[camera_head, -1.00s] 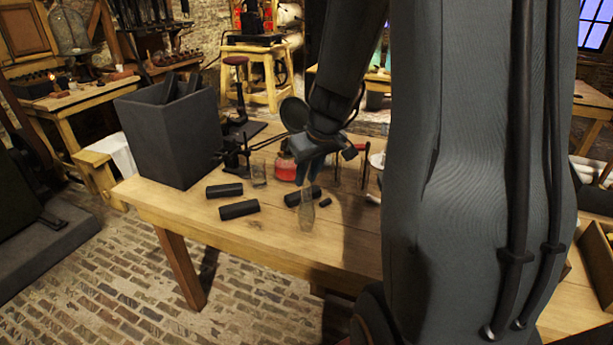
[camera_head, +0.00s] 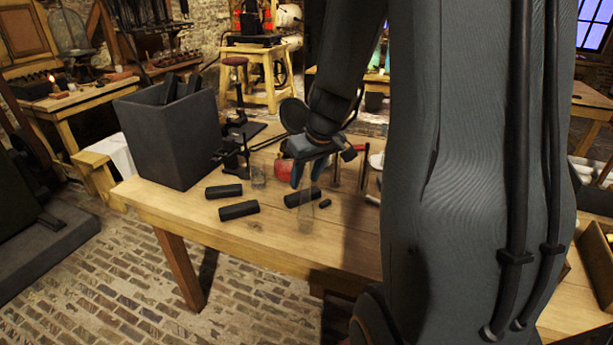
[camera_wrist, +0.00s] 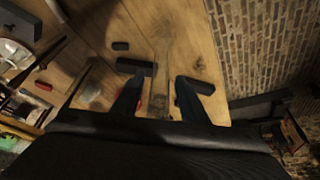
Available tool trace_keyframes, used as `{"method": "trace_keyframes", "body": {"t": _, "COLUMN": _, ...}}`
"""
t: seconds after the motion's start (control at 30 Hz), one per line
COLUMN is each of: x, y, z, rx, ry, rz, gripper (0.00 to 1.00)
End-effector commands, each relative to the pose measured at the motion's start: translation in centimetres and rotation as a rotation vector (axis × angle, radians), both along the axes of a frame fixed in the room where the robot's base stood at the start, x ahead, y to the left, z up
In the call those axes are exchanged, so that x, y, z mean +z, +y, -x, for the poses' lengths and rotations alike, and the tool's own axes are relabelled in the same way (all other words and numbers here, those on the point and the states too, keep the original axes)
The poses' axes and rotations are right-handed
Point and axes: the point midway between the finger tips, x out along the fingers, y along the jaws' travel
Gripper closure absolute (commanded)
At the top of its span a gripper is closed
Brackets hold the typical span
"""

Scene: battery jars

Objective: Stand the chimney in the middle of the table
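The chimney (camera_head: 306,214), a clear glass tube, stands about upright near the front middle of the wooden table (camera_head: 265,243). In the wrist view the chimney (camera_wrist: 160,68) runs away from me between my two fingers. My gripper (camera_head: 307,174) is around the chimney's upper part, pointing down. In the wrist view my gripper (camera_wrist: 159,98) is open, with a gap between the chimney and each finger. The clear glass is hard to make out in the head view, so its exact contact with the tabletop is unclear.
Dark cylinders (camera_head: 239,210) lie close to the chimney, one just behind it (camera_head: 302,197). A glass jar (camera_head: 258,176), a red object (camera_head: 284,170) and a metal stand (camera_head: 232,160) are farther back. A big dark bin (camera_head: 170,140) stands at the left. The front table strip is clear.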

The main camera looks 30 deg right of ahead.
Motion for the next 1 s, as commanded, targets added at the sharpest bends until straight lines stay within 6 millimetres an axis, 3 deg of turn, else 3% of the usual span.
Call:
{"method": "trace_keyframes", "body": {"t": 0.5, "x": 8.1, "y": -0.2, "z": 3.2, "rx": -0.001, "ry": -0.006, "rz": 0.003, "gripper": 0.60}}
{"method": "trace_keyframes", "body": {"t": 0.7, "x": 10.3, "y": -0.2, "z": 4.1, "rx": -0.001, "ry": -0.004, "rz": 0.002, "gripper": 0.60}}
{"method": "trace_keyframes", "body": {"t": 0.87, "x": 10.4, "y": 0.4, "z": 4.7, "rx": 0.000, "ry": 0.010, "rz": -0.003, "gripper": 0.60}}
{"method": "trace_keyframes", "body": {"t": 1.0, "x": 7.1, "y": 4.3, "z": 6.2, "rx": 0.002, "ry": 0.086, "rz": -0.021, "gripper": 0.60}}
